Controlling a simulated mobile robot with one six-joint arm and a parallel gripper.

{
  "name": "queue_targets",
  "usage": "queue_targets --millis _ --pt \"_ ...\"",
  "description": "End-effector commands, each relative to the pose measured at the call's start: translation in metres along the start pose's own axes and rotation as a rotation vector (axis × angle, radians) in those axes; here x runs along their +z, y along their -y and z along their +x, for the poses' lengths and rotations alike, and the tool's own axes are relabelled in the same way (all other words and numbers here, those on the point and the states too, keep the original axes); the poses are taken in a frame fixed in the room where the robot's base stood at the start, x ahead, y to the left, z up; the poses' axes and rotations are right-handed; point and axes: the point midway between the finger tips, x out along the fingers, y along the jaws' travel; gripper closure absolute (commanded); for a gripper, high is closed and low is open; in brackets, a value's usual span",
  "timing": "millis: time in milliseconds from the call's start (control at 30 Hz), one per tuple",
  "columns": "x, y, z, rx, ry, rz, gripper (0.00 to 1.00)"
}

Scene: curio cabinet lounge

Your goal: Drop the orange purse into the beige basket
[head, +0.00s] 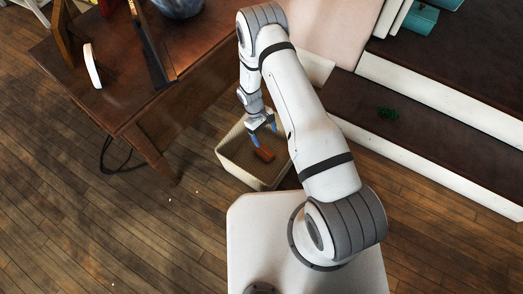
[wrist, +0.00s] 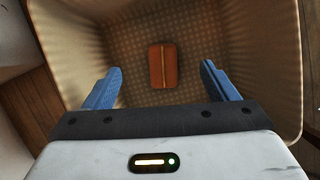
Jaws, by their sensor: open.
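The orange purse (head: 264,155) shows inside the beige basket (head: 228,165) in the head view. In the wrist view the orange purse (wrist: 162,66) lies on the basket's patterned floor, apart from the walls of the beige basket (wrist: 60,40). My gripper (head: 263,136) is above the basket, pointing down into it. In the wrist view my gripper (wrist: 162,88) has its blue fingers spread wide with nothing between them, and the purse lies below, between and beyond the fingertips. Part of the basket's right side is hidden by my arm in the head view.
A wooden table (head: 125,95) stands left of the basket, with a white curved object (head: 91,66) and a dark frame on it. Wood floor (head: 80,220) is clear at the lower left.

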Motion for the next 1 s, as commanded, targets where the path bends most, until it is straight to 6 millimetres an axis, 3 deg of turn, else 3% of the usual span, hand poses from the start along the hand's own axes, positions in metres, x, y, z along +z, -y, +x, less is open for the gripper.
queue_targets --millis 167,600,1000 --pt "0.0 0.0 -0.007 0.001 -0.001 0.0 0.2" --pt "-0.001 -0.001 -0.073 0.0 0.0 0.0 0.2" --pt "-0.001 -0.001 -0.078 0.0 0.0 0.0 0.2"
